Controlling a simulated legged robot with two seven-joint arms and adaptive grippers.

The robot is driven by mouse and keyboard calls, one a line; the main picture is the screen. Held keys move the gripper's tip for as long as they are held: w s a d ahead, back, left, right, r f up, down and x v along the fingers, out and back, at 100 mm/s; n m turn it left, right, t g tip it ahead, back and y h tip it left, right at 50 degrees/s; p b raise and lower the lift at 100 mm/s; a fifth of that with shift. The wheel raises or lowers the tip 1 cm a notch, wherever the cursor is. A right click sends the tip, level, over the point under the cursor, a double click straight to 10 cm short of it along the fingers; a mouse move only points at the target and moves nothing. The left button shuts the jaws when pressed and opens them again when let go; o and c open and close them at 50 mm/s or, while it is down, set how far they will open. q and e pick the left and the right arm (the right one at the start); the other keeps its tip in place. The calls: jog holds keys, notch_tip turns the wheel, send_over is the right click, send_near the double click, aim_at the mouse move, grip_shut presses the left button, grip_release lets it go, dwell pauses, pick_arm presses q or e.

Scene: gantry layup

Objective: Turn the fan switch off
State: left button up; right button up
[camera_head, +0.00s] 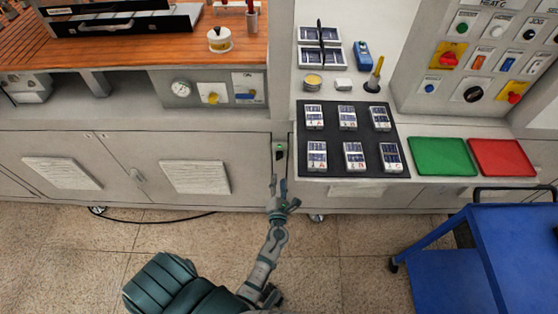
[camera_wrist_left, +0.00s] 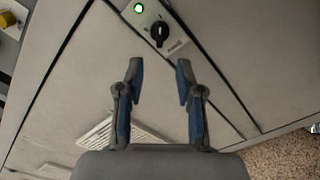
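A small pale switch plate (camera_head: 279,151) is on the cabinet front, left of the dark mat. In the left wrist view it carries a black rotary knob (camera_wrist_left: 160,32) and a lit green lamp (camera_wrist_left: 139,8). Its label is too small to read, so I cannot confirm that it is the fan switch. My left gripper (camera_head: 279,184) is just below the plate in the head view. In the wrist view the left gripper (camera_wrist_left: 158,78) is open and empty, its fingers apart and pointing toward the knob, not touching it. My right gripper is out of view.
A dark mat (camera_head: 353,167) with several small labelled packs lies on the counter. Green (camera_head: 442,157) and red (camera_head: 502,158) trays sit to its right. A control panel (camera_head: 480,55) stands at upper right. A blue cart (camera_head: 510,245) stands at lower right. A cable crosses the floor at left.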

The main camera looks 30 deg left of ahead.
aim_at(280, 159)
pick_arm(q)
jog(key=b+x, duration=0.1)
jog(key=x, duration=0.9)
jog(key=shift+a+f, duration=0.1)
jog(key=shift+a, duration=0.05)
jog(key=shift+d, duration=0.25)
jog(key=shift+c, duration=1)
jog(key=shift+d, duration=0.15)
grip_shut()
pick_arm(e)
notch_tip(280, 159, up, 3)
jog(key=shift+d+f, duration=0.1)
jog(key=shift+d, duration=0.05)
